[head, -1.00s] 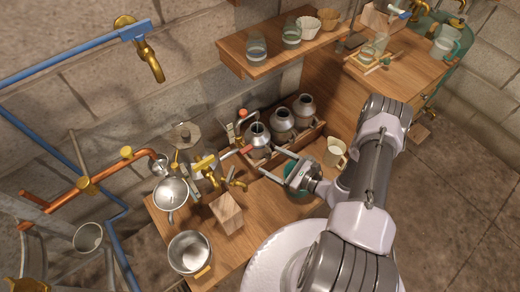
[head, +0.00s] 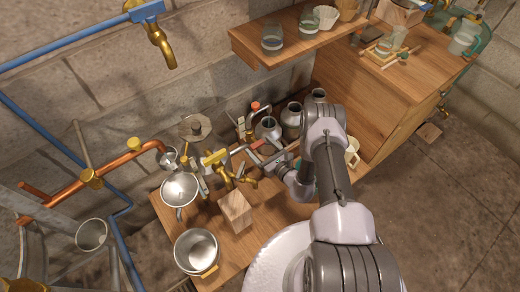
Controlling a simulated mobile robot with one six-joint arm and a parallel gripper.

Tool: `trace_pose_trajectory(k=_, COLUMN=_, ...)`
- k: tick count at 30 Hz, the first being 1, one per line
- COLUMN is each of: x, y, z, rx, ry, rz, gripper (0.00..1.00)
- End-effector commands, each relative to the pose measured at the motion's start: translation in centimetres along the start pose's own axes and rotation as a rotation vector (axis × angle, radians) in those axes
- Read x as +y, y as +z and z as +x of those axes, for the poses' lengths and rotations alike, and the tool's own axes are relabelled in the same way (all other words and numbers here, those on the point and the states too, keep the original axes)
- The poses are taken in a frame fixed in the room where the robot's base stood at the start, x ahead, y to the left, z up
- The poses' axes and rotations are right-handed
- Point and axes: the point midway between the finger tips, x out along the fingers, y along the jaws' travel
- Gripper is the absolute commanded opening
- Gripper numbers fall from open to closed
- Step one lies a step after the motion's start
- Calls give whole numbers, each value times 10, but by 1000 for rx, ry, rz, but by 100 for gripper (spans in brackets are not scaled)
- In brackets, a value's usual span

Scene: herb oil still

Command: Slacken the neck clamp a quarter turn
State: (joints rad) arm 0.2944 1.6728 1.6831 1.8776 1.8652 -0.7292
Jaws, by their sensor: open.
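A grey metal rod or lever with a red end (head: 257,144) sticks out to the right from a metal fitting with brass parts (head: 216,158) on the bench. It looks like the neck clamp's handle, but the fitting is too small and crowded to be sure. My gripper (head: 262,160) is open, its two fingers pointing left toward this fitting. The fingertips are just right of and below the red end. I cannot tell whether they touch it or reach around it. My arm hides part of the bench behind the gripper.
Metal cans (head: 291,115) stand close behind the gripper. A cream mug (head: 352,152) is right of my arm. A wooden block (head: 235,211), a steel pot (head: 196,250) and a steel bowl (head: 179,188) stand left of it. A shelf (head: 285,50) with jars is above.

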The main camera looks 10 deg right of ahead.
Motion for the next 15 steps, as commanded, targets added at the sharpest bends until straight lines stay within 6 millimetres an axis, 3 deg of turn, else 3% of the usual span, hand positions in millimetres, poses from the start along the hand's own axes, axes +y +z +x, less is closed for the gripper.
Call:
trace_pose_trajectory(k=10, x=0, y=1, z=7, rx=0, ry=0, rz=1, gripper=78)
trace_pose_trajectory(k=15, x=0, y=1, z=6, rx=0, ry=0, rz=1, gripper=45)
